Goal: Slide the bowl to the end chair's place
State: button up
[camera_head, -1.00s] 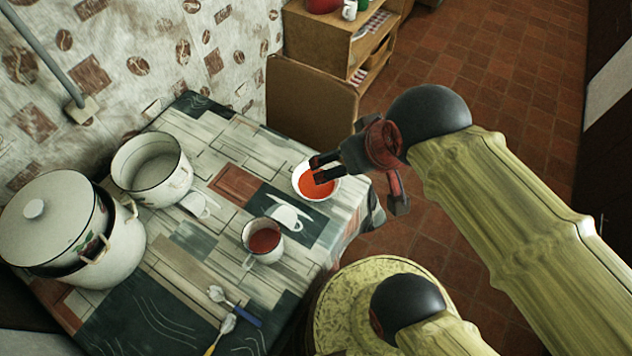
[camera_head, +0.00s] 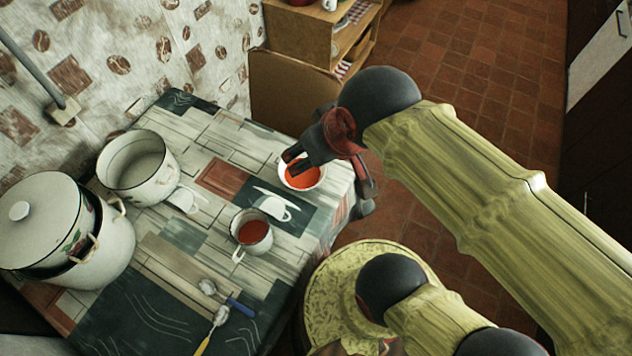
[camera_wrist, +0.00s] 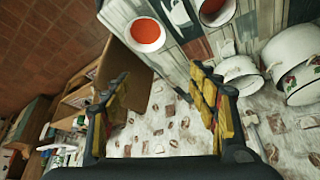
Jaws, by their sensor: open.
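The white bowl (camera_head: 302,176) holds red-orange liquid. It stands upright near the table's right edge, beside a dark printed panel. It also shows at the top of the wrist view (camera_wrist: 148,34). My gripper (camera_head: 294,161) is at the bowl's far rim, its fingers overlapping the rim in the head view. In the wrist view, my gripper (camera_wrist: 160,82) has its two fingers wide apart with nothing between them. I cannot tell whether a finger touches the bowl. A brown rounded panel (camera_head: 290,97) stands beyond the table's far end; I cannot tell whether it is a chair back.
A mug (camera_head: 252,232) of red liquid stands nearer on the table (camera_head: 185,240). A white pot (camera_head: 138,167), a large lidded pot (camera_head: 88,250) and two spoons (camera_head: 220,300) are to the left. A round patterned seat (camera_head: 325,285) is beside the table. Shelves (camera_head: 345,35) stand behind.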

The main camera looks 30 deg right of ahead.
aim_at(311, 178)
jog(key=l+u, duration=0.75)
jog(key=u, duration=0.2)
jog(key=l+u, duration=0.45)
jog(key=k+l, duration=0.1)
jog(key=l, duration=0.25)
jog(key=k+l+u, duration=0.1)
jog(key=l, duration=0.3)
jog(key=k+l+u, duration=0.1)
jog(key=l, duration=0.25)
jog(key=k+l, duration=0.2)
jog(key=l, duration=0.15)
jog(key=k+l+u, duration=0.1)
jog(key=l, duration=0.25)
